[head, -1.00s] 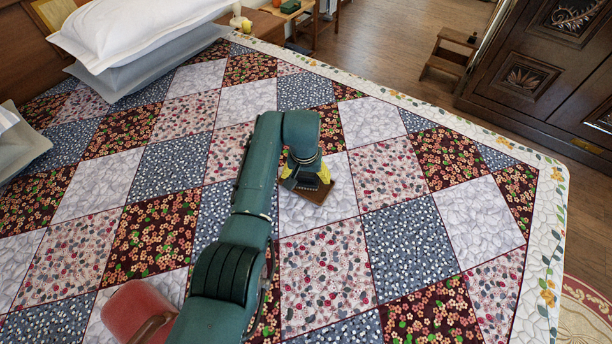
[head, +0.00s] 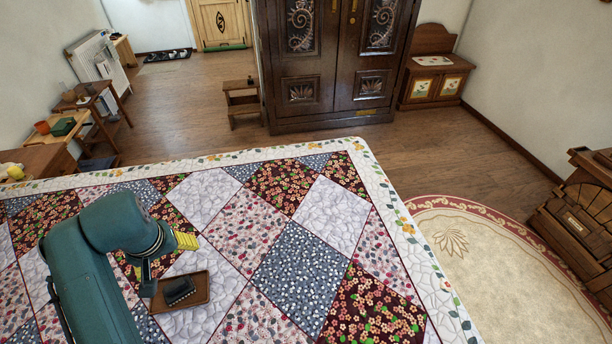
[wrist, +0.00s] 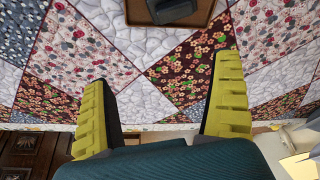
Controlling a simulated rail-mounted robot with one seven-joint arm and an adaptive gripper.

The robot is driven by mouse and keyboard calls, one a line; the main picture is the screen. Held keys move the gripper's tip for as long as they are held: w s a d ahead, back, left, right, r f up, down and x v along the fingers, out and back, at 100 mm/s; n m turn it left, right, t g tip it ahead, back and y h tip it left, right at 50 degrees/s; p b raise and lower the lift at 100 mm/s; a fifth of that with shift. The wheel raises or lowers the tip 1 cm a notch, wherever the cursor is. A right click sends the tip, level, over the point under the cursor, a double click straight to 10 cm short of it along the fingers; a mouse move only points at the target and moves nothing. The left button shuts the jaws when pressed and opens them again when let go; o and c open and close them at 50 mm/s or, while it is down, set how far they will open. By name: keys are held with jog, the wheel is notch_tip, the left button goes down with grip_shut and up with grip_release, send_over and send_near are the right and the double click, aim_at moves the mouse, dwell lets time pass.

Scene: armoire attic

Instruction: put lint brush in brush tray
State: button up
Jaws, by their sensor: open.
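The brush tray (head: 207,287) is a shallow brown tray lying on the patchwork quilt. A dark block-shaped object, apparently the lint brush (head: 180,289), lies inside it. In the wrist view, the tray (wrist: 133,14) and the dark brush (wrist: 173,11) show at the top edge, partly cut off. My gripper (head: 166,262) is beside and above the tray, on its upper-left side in the head view. Its yellow fingers are spread, and only quilt shows between them in the wrist view (wrist: 163,90). It is empty and apart from the brush.
The quilt-covered bed (head: 300,270) is clear around the tray. A dark carved armoire (head: 335,90) and a small step stool (head: 242,103) stand beyond the bed. Small tables (head: 95,100) are at the left, and a round rug (head: 490,250) is at the right.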

jog(key=w+d+r+m+t+y, duration=0.2)
jog(key=w+d+r+t, duration=0.4)
jog(key=d, duration=0.4)
jog(key=d+r+m+t, duration=0.2)
jog(key=d+r+t, duration=0.3)
jog(key=d+r, duration=0.7)
jog(key=s+d+r+m+t+h, duration=0.2)
jog(key=s+d+r+t+h, duration=0.2)
jog(key=s+d+r+t, duration=0.4)
jog(key=s+d+r, duration=0.6)
jog(key=s+r, duration=0.1)
jog(key=s, duration=0.1)
jog(key=shift+s+r+m, duration=0.2)
jog(key=shift+s+m, duration=0.1)
jog(key=shift+m, duration=0.1)
